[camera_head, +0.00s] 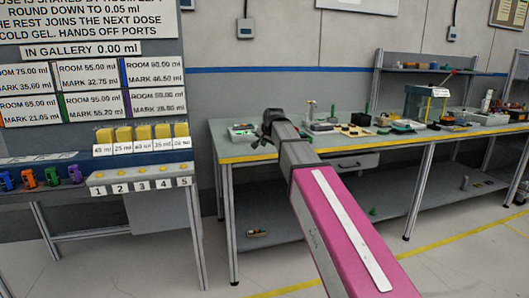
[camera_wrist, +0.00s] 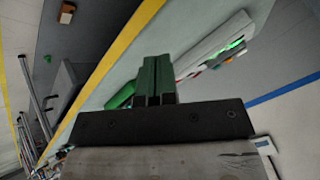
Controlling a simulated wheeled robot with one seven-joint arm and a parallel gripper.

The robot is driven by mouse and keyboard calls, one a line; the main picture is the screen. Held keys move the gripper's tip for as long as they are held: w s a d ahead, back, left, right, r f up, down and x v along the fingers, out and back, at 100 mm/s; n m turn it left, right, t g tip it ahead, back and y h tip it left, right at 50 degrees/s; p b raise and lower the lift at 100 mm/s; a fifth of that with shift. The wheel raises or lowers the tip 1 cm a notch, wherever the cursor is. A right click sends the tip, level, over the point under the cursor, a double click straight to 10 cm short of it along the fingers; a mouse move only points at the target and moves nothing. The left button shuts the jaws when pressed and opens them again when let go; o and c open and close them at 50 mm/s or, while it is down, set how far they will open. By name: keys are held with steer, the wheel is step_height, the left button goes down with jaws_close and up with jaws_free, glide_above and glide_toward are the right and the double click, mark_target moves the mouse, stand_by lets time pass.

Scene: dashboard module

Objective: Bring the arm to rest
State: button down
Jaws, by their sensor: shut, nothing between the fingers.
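My arm reaches out from the lower right in the head view, with a pink link bearing a white stripe and a grey link beyond it. Its dark end, my gripper (camera_head: 272,120), shows in front of the left part of the workbench (camera_head: 222,158). In the wrist view the green fingers of my gripper (camera_wrist: 154,62) are together, with nothing between them. Beyond the fingertips are the bench's yellow edge and a pale bar-like object with a lit green spot (camera_wrist: 236,44). How far the fingers are from the bench top is hard to tell.
At left stands a dashboard with a text board (camera_head: 95,20), labelled cards, yellow blocks (camera_head: 140,132) and a numbered strip (camera_head: 140,178). Coloured clips (camera_head: 30,180) sit beside it. Floor shows at lower right.

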steer(key=s+d+f+n+g+h, duration=0.1)
steer(key=s+d+f, duration=0.3)
steer(key=f, duration=0.4)
steer(key=s+d+f+g, duration=0.2)
steer(key=s+d+f, duration=0.1)
steer(key=s+f, duration=0.3)
steer(key=s+d+f+n+g+h, duration=0.1)
steer(key=s+d+f, duration=0.25)
steer(key=f, duration=0.55)
steer(key=s+d+f+n+g, duration=0.1)
steer(key=s+d+f, duration=0.3)
steer(key=s+f, duration=0.3)
steer(key=s+d+f+n+g, duration=0.1)
steer(key=s+d+f, duration=0.3)
steer(key=s+f, duration=0.4)
steer(key=s+g, duration=0.1)
steer(key=s, duration=0.2)
steer(key=shift+d+h, duration=0.25)
steer(key=shift+h, duration=0.05)
